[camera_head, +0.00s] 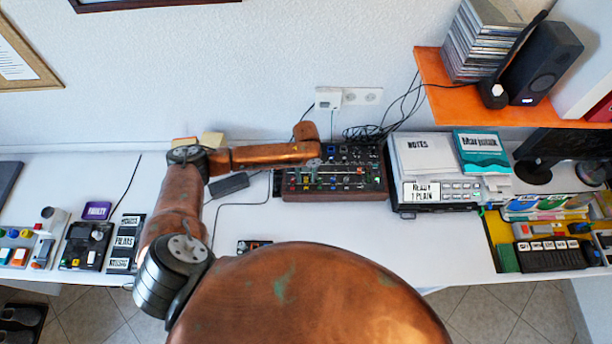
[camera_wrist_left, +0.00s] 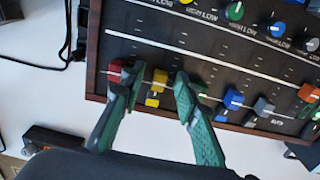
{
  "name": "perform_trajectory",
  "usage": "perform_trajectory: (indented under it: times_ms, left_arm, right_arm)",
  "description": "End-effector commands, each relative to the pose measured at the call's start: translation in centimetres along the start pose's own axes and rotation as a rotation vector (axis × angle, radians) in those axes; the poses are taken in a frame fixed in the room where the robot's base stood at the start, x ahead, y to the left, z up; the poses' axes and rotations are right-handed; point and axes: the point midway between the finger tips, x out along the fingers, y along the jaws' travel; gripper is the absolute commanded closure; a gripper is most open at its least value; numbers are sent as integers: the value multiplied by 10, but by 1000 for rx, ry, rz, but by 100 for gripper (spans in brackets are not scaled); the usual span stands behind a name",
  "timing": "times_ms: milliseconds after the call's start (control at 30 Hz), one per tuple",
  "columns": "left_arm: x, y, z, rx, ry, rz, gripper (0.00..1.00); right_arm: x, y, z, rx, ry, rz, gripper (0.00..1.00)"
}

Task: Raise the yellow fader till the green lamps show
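The mixer (camera_head: 372,190) is a dark panel with wooden sides, standing at the back of the white desk; its panel also fills much of the left wrist view (camera_wrist_left: 200,62). The yellow fader cap (camera_wrist_left: 159,76) lies between the two green fingers of my left gripper (camera_wrist_left: 159,80). The fingers stand apart, one on each side of the cap; I cannot tell whether either touches it. A second yellow piece (camera_wrist_left: 152,102) sits just below it. The red fader (camera_wrist_left: 115,71) is close beside the left finger. My right gripper is not in view.
Blue (camera_wrist_left: 233,98), grey (camera_wrist_left: 263,106) and orange (camera_wrist_left: 308,92) faders stand to the right, with knobs above. A device with a notes pad (camera_head: 424,154) stands right of the mixer. Black cables (camera_head: 375,131) lie behind it.

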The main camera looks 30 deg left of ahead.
Motion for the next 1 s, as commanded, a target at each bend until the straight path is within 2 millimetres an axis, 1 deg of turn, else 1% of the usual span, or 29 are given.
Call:
perform_trajectory:
  times_ms: [100,233,300,533,1000]
  left_arm:
    - [1,-1,1,1,2,1,71]
    - [1,-2,2,2,3,1,80]
    - [1,-2,2,1,3,1,85]
    - [1,-1,2,0,3,2,100]
    - [1,-1,1,1,3,2,100]
  right_arm:
    - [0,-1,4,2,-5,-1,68]
    - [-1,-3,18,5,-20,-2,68]
    - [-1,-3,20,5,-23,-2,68]
    - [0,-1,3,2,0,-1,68]
    - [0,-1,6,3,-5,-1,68]
